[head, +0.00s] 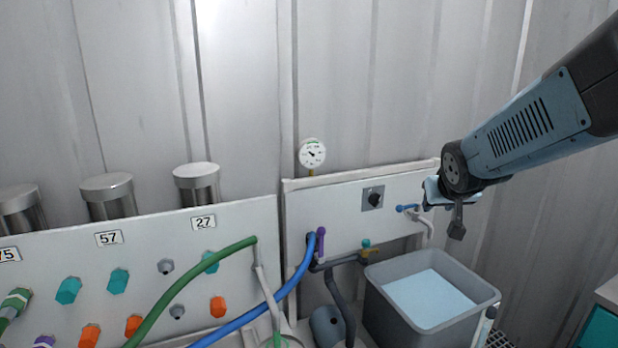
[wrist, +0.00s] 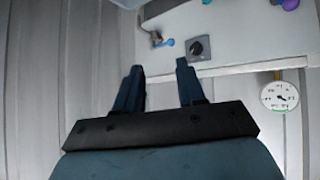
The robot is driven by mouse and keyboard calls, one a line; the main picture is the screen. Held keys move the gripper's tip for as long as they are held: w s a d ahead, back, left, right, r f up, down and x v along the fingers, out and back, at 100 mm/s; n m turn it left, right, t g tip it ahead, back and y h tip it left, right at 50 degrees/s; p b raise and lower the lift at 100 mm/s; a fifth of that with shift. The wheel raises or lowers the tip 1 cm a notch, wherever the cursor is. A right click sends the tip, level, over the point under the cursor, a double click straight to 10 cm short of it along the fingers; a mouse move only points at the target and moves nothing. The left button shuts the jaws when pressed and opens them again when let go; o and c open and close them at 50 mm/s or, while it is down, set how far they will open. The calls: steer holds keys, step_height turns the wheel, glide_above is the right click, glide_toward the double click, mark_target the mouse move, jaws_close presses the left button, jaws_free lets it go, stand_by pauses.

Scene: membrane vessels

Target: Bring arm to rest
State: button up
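My arm comes in from the right edge of the head view, and its end hangs in front of the right panel, above the grey tub. My gripper (wrist: 159,85) shows in the wrist view with its two dark fingers apart and nothing between them. In the head view its end (head: 456,220) is small and the fingers are hard to make out. Beyond the fingertips in the wrist view are a black rotary switch (wrist: 199,48) and a blue-handled tap (wrist: 163,43). The fingers appear to touch nothing.
The grey tub (head: 374,300) of pale blue liquid stands below my gripper. The white panel (head: 330,230) carries a gauge (head: 312,153), switch (head: 373,197) and blue-handled tap (head: 407,208). A teal-fronted cabinet (head: 600,325) stands at lower right.

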steer(key=s+a+r+g+y, duration=0.1)
steer(key=s+a, duration=0.1)
steer(key=s, duration=0.7)
steer(key=s+a+r+g, duration=0.1)
steer(key=s+a+g, duration=0.1)
steer(key=s, duration=0.7)
steer(key=shift+s+a+r+n+g+y, duration=0.25)
steer(key=shift+a+r+n+g+y, duration=0.05)
steer(key=shift+a+r+y, duration=0.1)
